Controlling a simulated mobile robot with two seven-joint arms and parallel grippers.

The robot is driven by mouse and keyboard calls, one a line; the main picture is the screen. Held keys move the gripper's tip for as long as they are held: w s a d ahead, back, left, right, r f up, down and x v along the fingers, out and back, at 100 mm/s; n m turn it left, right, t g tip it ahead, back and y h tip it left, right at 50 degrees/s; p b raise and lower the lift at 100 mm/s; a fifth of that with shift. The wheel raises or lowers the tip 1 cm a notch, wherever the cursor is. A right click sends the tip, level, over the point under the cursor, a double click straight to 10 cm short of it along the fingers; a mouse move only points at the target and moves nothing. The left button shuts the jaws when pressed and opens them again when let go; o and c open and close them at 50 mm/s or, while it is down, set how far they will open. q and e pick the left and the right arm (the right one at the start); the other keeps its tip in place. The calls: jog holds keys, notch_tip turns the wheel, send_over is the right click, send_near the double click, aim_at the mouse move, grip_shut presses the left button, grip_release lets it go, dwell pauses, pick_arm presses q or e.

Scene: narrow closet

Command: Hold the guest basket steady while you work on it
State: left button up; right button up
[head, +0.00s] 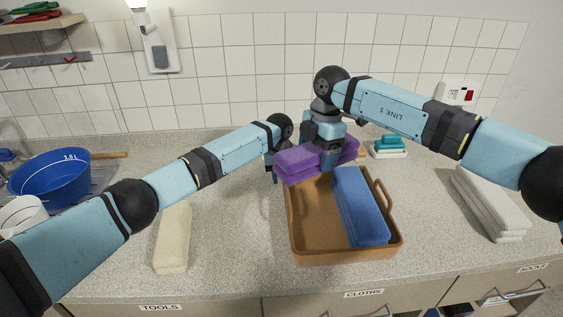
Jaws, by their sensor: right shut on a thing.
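The guest basket (310,252) is a brown open tray with a raised handle on its right side, standing on the counter. A folded blue towel (360,205) lies in its right half; the left half shows bare floor. My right gripper (325,150) points down, shut on a folded purple towel (300,163), above the basket's back end. The purple towel hides the back rim. My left gripper (274,172) is at the basket's back left corner, partly behind the purple towel. I cannot tell whether it touches the rim or how its fingers stand.
A cream folded towel (173,238) lies left of the basket, and white folded towels (488,203) lie at the right. A teal and white item (389,147) stands behind. A blue bowl (48,178) and white cup (22,215) are far left. Counter between cream towel and basket is clear.

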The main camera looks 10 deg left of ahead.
pick_arm(q)
jog(key=shift+f, duration=1.35)
jog(key=shift+c, duration=0.2)
